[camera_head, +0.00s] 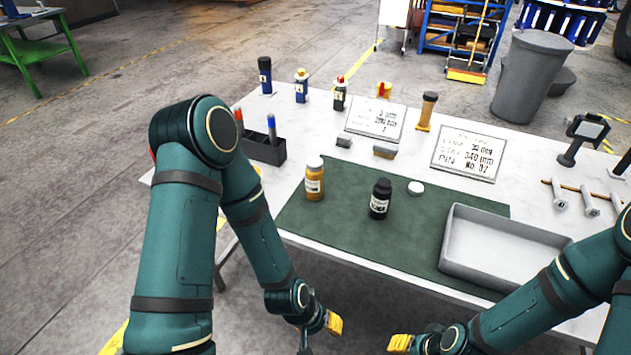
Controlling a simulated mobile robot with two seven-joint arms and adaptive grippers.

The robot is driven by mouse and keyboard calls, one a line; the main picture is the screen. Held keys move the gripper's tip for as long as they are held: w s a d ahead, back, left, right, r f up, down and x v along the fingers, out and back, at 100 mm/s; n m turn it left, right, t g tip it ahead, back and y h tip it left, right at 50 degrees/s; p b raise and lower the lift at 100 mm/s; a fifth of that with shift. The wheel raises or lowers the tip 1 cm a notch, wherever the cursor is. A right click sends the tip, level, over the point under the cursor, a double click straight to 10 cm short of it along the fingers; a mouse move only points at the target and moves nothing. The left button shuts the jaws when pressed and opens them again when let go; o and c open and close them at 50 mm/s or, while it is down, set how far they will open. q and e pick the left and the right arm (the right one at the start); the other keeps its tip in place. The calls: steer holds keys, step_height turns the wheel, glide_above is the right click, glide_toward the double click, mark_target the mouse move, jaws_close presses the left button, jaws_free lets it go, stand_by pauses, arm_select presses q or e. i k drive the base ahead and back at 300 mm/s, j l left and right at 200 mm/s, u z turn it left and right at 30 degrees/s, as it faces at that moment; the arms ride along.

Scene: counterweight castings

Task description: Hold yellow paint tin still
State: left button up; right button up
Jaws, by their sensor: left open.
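A yellow-orange jar (314,181) with a white lid and a pale label stands upright on the green mat (340,215), near its left side; it looks like the yellow paint tin. A black bottle (380,199) stands to its right, and a round white cap (415,188) lies on the mat beyond that. My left gripper (326,330) is open, low in front of the table's near edge and well apart from the jar. My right gripper (402,343) is also low in front of the table, partly cut off by the bottom edge; its jaw opening is unclear.
A grey tray (455,264) sits at the mat's right. A dark holder (264,150) with markers stands at left. Signs (468,155), several bottles and a stand (582,139) occupy the back and right. The mat's near-left part is clear.

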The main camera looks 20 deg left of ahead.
mark_target(314, 180)
steer(key=k+j+z, duration=0.1)
steer(key=j, duration=0.6)
steer(key=k+j, duration=0.1)
steer(key=j, duration=0.65)
steer(key=i+z, duration=0.05)
